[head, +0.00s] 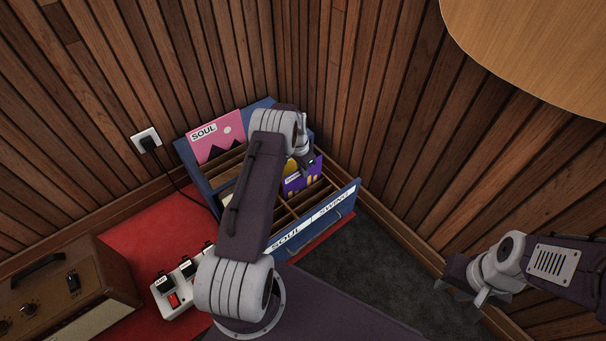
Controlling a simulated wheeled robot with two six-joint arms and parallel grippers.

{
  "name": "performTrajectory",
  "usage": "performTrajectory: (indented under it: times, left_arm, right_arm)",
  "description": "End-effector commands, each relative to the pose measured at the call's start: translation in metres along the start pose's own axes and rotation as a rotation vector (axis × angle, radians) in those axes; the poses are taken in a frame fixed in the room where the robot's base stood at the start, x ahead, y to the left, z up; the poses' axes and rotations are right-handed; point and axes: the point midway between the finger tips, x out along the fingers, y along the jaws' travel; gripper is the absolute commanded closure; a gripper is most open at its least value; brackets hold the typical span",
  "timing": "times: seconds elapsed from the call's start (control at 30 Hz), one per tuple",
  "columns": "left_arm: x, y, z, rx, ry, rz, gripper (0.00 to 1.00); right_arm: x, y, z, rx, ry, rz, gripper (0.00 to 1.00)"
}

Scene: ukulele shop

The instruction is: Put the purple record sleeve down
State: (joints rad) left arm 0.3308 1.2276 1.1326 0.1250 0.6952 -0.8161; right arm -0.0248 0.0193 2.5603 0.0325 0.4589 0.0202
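The purple record sleeve (298,182), with yellow shapes on it, stands in a right-hand compartment of the blue record crate (350,196). My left gripper (308,163) points down at the sleeve's top edge. Its fingers are small and partly hidden, so I cannot tell whether they are shut on the sleeve or just beside it. My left arm covers the middle of the crate. My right gripper (474,294) is far from the crate, at the lower right, empty, with its fingers apart.
A pink SOUL sleeve (216,136) stands at the crate's back left. A white switch box (183,284) and a brown amplifier (72,292) are on the red surface (150,232) at left. Wood-slat walls close in behind; a round wooden top (540,45) is at upper right.

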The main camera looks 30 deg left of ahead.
Motion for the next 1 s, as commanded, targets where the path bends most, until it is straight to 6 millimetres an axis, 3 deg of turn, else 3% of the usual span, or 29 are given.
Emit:
performTrajectory:
  times: [0.6,0.7,1.0]
  left_arm:
    - [0.009,0.000,0.001,0.000,0.002,-0.001,1.00]
    - [0.009,0.000,0.001,0.000,0.001,-0.001,0.74]
    - [0.008,0.000,0.001,0.000,0.001,-0.001,0.74]
  right_arm:
    - [0.004,0.000,0.000,0.000,0.001,0.000,0.67]
    - [0.003,0.000,0.000,0.000,0.001,0.000,0.67]
    - [0.003,0.000,0.000,0.000,0.001,0.000,0.67]
